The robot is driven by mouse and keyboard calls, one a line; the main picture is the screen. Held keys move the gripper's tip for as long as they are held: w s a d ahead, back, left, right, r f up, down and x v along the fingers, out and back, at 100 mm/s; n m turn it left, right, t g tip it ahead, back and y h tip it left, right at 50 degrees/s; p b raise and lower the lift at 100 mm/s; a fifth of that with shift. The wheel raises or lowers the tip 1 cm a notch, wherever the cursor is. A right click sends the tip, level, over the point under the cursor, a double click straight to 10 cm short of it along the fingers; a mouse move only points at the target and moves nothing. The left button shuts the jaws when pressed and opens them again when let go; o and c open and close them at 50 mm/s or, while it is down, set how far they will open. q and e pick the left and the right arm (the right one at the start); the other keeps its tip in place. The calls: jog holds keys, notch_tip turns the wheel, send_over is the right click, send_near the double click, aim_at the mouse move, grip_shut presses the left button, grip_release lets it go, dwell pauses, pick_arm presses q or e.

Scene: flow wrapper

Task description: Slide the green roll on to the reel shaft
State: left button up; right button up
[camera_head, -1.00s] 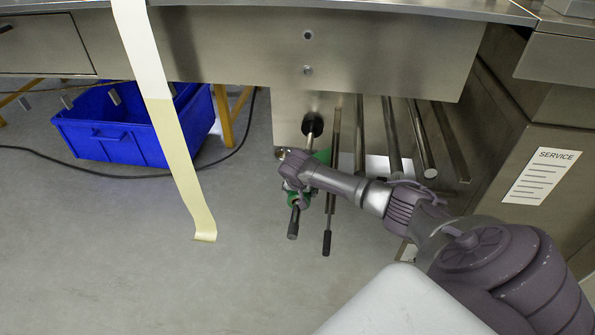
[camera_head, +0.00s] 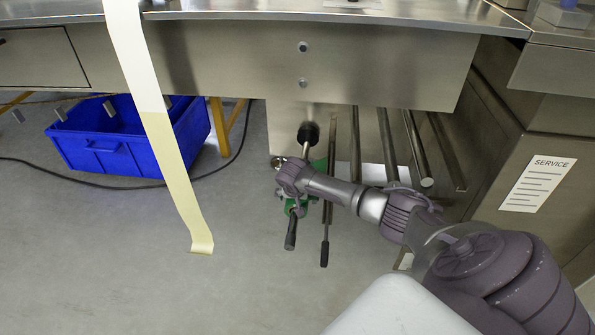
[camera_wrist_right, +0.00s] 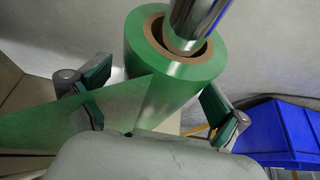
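The green roll (camera_wrist_right: 170,80) shows in the right wrist view with a brown core and a film tail running left. The shiny metal reel shaft (camera_wrist_right: 198,22) enters the core's opening. In the head view the shaft (camera_head: 306,150) comes out under the machine from a black collar. My wrist hides most of the roll there; green parts (camera_head: 318,166) show beside it. My left gripper is not in view.
A rod with a dark handle (camera_head: 324,252) hangs close beside the shaft. Several metal rollers (camera_head: 418,150) lie to the right. A pale film strip (camera_head: 172,150) hangs at left, before a blue crate (camera_head: 110,148).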

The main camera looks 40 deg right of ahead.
jog(key=shift+s, duration=0.1)
jog(key=v, duration=1.2)
dwell(0.4)
